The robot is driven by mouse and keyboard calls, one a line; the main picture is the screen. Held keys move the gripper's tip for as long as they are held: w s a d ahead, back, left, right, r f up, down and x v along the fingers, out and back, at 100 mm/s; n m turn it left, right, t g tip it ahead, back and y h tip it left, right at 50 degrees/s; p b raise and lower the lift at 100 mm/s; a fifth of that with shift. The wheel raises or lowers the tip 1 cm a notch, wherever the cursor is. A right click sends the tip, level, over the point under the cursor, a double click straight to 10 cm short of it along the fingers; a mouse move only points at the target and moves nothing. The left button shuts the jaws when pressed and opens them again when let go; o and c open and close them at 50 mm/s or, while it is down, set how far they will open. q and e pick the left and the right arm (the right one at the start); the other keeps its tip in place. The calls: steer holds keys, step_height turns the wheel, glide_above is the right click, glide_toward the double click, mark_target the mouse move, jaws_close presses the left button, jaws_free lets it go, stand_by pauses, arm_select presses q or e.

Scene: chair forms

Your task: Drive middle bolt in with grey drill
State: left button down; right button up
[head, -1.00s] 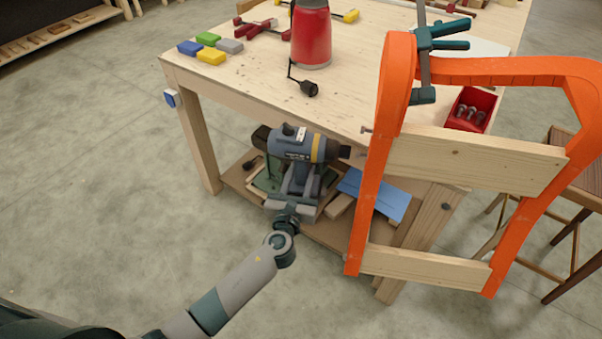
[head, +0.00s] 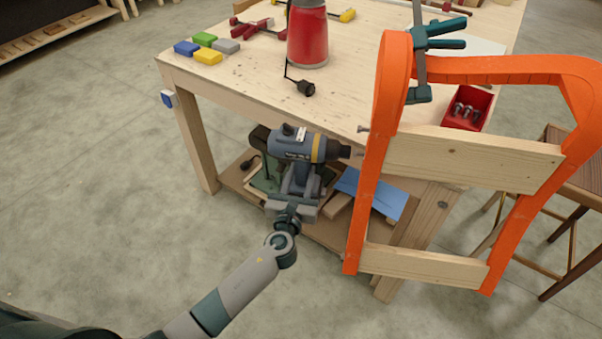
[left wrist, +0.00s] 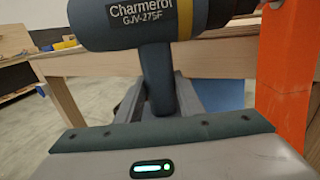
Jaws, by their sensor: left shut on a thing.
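The grey-blue drill (head: 294,146) with a yellow band is upright in my left gripper (head: 299,182), which is shut on its handle. The drill also shows in the left wrist view (left wrist: 130,22), with the fingers (left wrist: 170,98) around the handle. Its black chuck and bit point right, close to the left side of the orange chair frame (head: 372,175). One bolt (head: 363,129) sticks out of that side, a little above the bit. I cannot tell whether the bit touches a middle bolt, as the tip is too small to make out. My right gripper is not seen.
The wooden workbench (head: 240,90) stands behind the drill, with a red container (head: 308,38), coloured blocks and clamps on it. A red bin (head: 467,108) of bolts is behind the chair form. A teal clamp (head: 420,45) grips its top. A stool is at right; left floor is clear.

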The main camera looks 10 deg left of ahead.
arm_select(q)
steer(key=shift+w+d+r, duration=0.1)
steer(key=shift+d, duration=0.65)
steer(key=shift+w+d+r, duration=0.1)
steer(key=shift+d, duration=0.6)
stand_by(3.2)
steer(key=shift+a, duration=0.2)
steer(key=shift+s+a+p, duration=0.2)
steer(key=shift+a+p, duration=0.35)
steer(key=shift+a, duration=2.25)
steer(key=shift+s+r, duration=0.1)
